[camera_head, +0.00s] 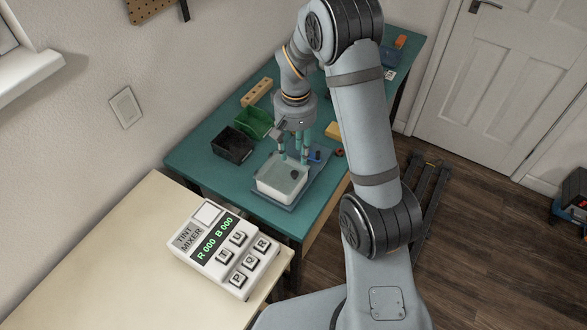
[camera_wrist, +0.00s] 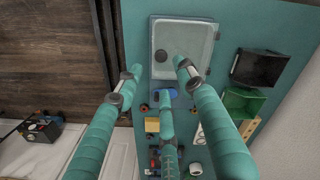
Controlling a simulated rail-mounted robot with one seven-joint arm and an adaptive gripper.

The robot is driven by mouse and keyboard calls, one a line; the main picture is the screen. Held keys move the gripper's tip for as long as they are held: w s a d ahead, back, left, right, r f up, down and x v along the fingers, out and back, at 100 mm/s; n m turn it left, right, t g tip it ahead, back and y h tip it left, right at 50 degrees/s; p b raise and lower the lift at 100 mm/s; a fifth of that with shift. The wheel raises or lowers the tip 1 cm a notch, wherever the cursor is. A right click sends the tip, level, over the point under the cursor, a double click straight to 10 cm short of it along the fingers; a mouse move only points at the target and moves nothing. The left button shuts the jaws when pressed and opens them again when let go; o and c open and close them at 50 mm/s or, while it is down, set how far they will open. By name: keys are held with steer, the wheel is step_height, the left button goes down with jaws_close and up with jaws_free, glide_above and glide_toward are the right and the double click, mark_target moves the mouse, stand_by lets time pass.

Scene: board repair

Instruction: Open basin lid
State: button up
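A white basin (camera_head: 268,190) sits on a blue-grey mat or tray (camera_head: 310,178) on the green bench. Its top looks pale and translucent, with a dark round spot; I cannot tell whether the spot is on a lid or beneath it. The basin (camera_wrist: 196,48) fills the upper middle of the wrist view, and its cover appears to lie flat. My gripper (camera_head: 293,158) points down at the basin's far edge. Its three fingers (camera_wrist: 160,76) are spread apart with nothing between them. Whether a fingertip touches the basin is unclear.
A black bin (camera_head: 232,145) and a green bin (camera_head: 254,122) stand left of the basin. A small blue part (camera_head: 316,156) is close beside my fingers. A tint mixer (camera_head: 222,248) sits on the pale table in front. Other small parts lie farther back.

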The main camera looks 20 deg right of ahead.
mark_target(294, 173)
step_height(294, 173, down, 9)
steer(key=shift+a+r+p, duration=0.1)
steer(key=shift+r+p, duration=0.1)
steer(key=shift+p, duration=0.35)
steer(key=shift+c, duration=0.4)
jaws_close()
